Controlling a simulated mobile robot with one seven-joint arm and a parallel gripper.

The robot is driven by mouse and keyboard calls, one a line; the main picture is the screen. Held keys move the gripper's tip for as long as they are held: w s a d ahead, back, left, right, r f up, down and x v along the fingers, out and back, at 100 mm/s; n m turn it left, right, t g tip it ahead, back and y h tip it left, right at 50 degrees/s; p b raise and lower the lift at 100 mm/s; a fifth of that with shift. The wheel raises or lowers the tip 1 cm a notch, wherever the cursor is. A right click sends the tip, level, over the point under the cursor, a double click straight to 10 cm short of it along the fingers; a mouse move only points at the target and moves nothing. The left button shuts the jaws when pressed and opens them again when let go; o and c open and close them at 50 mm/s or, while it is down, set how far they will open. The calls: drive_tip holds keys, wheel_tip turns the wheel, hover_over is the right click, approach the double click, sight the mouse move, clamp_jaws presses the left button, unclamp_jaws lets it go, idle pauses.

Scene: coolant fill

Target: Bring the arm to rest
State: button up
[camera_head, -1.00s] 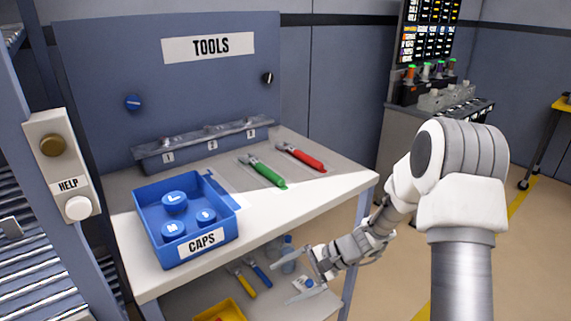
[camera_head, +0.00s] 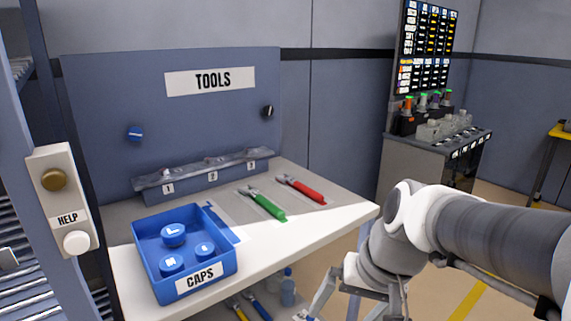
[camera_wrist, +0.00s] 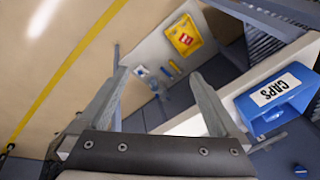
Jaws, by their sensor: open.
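My gripper (camera_wrist: 160,73) shows in the wrist view with its two fingers spread wide and nothing between them. In the head view my arm reaches in from the right edge, and the gripper hangs low in front of the workbench (camera_head: 310,228), partly cut off by the bottom edge. The gripper is apart from the bench top. In the wrist view, the lower shelf with a yellow bin (camera_wrist: 184,36) lies beyond the fingers.
A blue CAPS bin (camera_head: 213,290) holds blue caps. Green-handled (camera_head: 268,206) and red-handled (camera_head: 306,192) tools lie on the bench. A HELP button panel (camera_head: 66,218) stands at left. A grey cabinet (camera_head: 425,165) stands behind at right. Open floor lies right of the bench.

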drive_tip(key=s+d+r+n+t+h, duration=0.2)
drive_tip(key=s+d+r+t+h, duration=0.15)
drive_tip(key=s, duration=0.25)
wheel_tip(320, 180, up, 18)
drive_tip(key=d+p, duration=0.1)
drive_tip(key=p, duration=1.7)
drive_tip(key=shift+r+y, duration=0.25)
drive_tip(key=shift+y, duration=0.2)
